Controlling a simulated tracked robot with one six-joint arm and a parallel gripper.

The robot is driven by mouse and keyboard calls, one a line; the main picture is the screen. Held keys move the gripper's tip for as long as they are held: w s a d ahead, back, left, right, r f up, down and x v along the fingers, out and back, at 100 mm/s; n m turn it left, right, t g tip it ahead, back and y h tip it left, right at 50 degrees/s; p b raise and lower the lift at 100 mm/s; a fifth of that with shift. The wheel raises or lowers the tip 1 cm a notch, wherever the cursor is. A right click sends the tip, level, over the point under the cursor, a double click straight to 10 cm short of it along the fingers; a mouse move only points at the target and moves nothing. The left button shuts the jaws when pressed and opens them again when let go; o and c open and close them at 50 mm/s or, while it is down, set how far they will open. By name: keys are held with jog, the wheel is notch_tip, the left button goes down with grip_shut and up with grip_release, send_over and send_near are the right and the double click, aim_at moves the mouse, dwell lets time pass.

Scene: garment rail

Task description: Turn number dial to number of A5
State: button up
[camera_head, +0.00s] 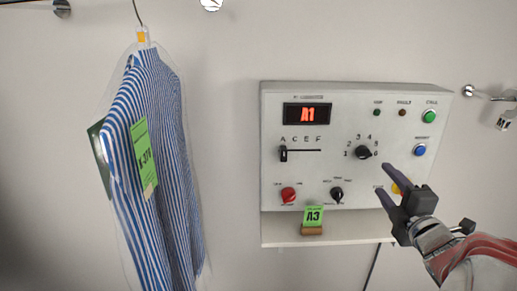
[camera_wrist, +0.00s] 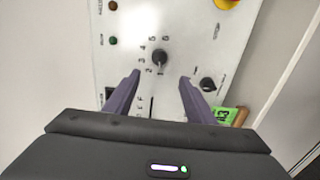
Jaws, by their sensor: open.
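The number dial (camera_head: 363,152) is a black knob ringed by the numbers 1 to 6 on a pale control panel (camera_head: 400,108). The panel's display (camera_head: 307,114) reads A1 in red. A letter slider (camera_head: 283,154) stands at A, left of the dial. My gripper (camera_head: 384,182) is open and empty, to the lower right of the dial in the head view. In the wrist view the dial (camera_wrist: 159,57) lies beyond and between the two purple fingers (camera_wrist: 158,80), apart from them. Its exact pointer direction is hard to read.
A red knob (camera_head: 288,194) and a second black knob (camera_head: 337,194) sit below the dial. Green (camera_head: 430,116) and blue (camera_head: 419,149) buttons and a partly hidden red-yellow button are at right. A green A3 tag (camera_head: 313,216) stands on the ledge (camera_head: 350,228). A bagged striped shirt (camera_head: 150,165) hangs at left.

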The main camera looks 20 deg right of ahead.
aim_at(366, 157)
jog(key=shift+s+d, duration=0.1)
jog(key=shift+d, duration=0.1)
jog(key=x, duration=1.4)
dwell(0.3)
jog(key=c, duration=1)
